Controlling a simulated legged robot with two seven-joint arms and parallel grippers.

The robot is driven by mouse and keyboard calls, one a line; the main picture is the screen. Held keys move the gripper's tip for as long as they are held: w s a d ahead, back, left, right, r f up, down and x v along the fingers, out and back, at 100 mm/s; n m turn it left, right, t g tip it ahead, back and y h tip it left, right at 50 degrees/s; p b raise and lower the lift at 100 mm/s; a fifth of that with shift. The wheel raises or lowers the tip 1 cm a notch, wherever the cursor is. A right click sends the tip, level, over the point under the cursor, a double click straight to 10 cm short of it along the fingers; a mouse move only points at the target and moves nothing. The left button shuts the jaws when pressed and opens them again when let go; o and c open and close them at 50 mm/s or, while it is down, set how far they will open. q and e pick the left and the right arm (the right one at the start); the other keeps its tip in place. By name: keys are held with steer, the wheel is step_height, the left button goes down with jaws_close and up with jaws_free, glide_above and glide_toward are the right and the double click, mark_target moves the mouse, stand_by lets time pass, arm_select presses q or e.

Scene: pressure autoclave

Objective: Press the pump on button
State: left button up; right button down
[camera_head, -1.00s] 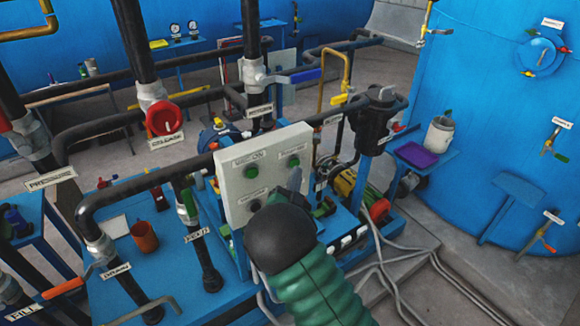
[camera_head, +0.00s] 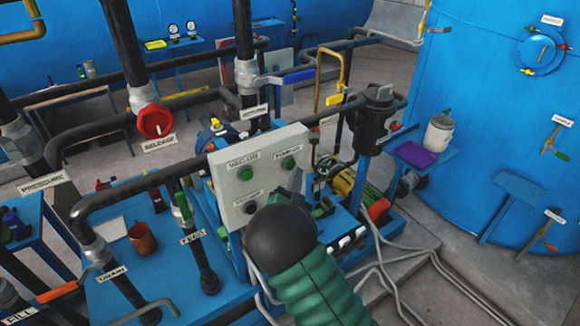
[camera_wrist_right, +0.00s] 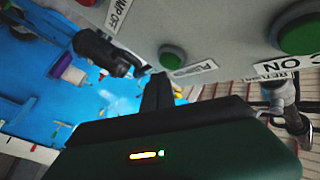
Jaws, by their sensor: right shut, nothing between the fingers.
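The light grey control panel (camera_head: 262,185) stands on the blue bench in the middle of the head view. The green vac on button (camera_head: 245,174) is at the upper left. My right gripper (camera_head: 296,180) is shut and empty, in front of the panel's right side, with its tips just below the pump on button. Whether they touch the panel cannot be told. The pump off label (camera_wrist_right: 119,14) shows in the right wrist view. My left gripper is out of view.
Dark pipes (camera_head: 150,182) with valves run left of and behind the panel. A red release valve wheel (camera_head: 155,121) is at the upper left. A black filter housing (camera_head: 375,118) stands right of the panel. A large blue tank (camera_head: 480,90) fills the right. Hoses lie on the floor.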

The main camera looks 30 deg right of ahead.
arm_select(q)
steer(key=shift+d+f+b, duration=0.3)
steer(key=shift+b, duration=0.05)
arm_select(e)
steer(key=shift+w+d, duration=0.35)
steer(key=shift+d, duration=0.05)
stand_by(0.4)
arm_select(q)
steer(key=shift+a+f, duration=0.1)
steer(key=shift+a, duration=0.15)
arm_select(e)
steer(key=shift+a, duration=0.25)
